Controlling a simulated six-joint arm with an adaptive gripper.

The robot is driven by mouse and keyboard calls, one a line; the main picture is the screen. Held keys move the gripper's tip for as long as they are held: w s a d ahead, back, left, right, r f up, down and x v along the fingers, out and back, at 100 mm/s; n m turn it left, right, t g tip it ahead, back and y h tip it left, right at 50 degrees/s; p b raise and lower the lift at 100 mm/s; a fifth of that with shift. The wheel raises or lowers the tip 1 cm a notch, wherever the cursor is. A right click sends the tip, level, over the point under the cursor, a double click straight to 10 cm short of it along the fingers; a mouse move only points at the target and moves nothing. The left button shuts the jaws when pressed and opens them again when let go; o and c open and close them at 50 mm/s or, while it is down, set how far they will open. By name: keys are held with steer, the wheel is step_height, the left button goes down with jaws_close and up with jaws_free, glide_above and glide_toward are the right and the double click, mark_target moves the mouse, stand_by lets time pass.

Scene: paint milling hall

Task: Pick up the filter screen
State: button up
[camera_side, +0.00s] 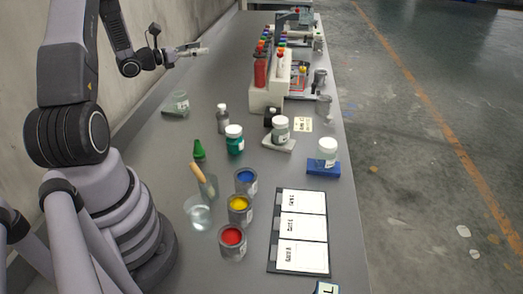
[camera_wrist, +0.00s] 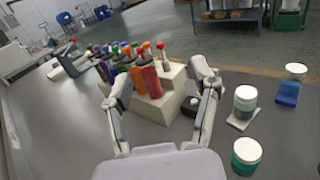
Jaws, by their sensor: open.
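I cannot pick out the filter screen for certain in either view. My gripper (camera_side: 192,49) is held above the far left part of the grey bench in the side view. In the wrist view my gripper (camera_wrist: 162,88) is open, its two fingers spread apart with nothing held between them. Beyond the fingers, a white rack (camera_wrist: 158,103) with red and orange-capped bottles shows between them. It also stands mid-bench in the side view (camera_side: 263,97), to the right of my gripper.
Capped jars (camera_side: 234,139) stand mid-bench, one on a blue block (camera_side: 323,168).

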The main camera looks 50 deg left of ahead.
mark_target(223, 119)
steer(key=f, duration=2.4)
steer(key=shift+w+f, duration=0.2)
steer(key=shift+f, duration=0.15)
steer(key=shift+w+d+f, duration=0.1)
steer(key=shift+w+d, duration=0.05)
steer(key=shift+w, duration=0.2)
steer(key=w, duration=0.4)
steer(key=w+d, duration=0.1)
steer(key=w, duration=0.1)
steer(key=shift+w, duration=0.25)
steer(key=shift+a, duration=0.1)
jaws_close()
